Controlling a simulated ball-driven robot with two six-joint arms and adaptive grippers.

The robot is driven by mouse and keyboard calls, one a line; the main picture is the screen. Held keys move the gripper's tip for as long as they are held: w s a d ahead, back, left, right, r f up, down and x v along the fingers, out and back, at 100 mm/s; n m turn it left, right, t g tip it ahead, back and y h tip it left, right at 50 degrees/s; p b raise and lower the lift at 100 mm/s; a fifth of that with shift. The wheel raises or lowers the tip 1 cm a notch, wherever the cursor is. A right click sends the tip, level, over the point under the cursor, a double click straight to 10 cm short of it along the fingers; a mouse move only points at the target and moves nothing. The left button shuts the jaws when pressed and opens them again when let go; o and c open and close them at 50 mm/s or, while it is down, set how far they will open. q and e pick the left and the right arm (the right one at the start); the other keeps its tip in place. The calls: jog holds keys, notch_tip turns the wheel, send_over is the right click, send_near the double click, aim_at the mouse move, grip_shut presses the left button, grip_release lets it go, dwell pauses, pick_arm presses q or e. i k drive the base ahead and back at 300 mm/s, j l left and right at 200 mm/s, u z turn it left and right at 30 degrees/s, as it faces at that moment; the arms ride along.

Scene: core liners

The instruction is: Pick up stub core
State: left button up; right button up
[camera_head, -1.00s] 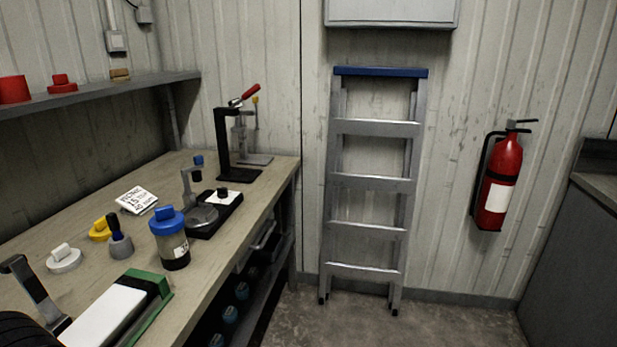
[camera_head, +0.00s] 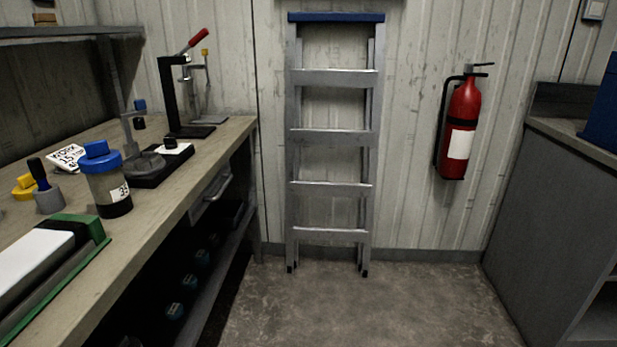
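I cannot make out a stub core for certain in the head view. A clear jar with a blue lid and a number label (camera_head: 108,182) stands upright on the left workbench (camera_head: 155,213). Several small blue-ended round items (camera_head: 175,311) lie on the dark shelf under the bench; they are too dim to identify. Neither of my grippers is in view.
A green tray with a white block (camera_head: 35,262) lies at the bench's near end. A black press stand (camera_head: 170,100) is at the far end. A ladder (camera_head: 333,135) and a fire extinguisher (camera_head: 460,125) are at the wall. The concrete floor (camera_head: 370,310) is clear. A grey cabinet (camera_head: 540,220) stands right.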

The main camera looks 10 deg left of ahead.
aim_at(109, 190)
jog(key=u, duration=1.4)
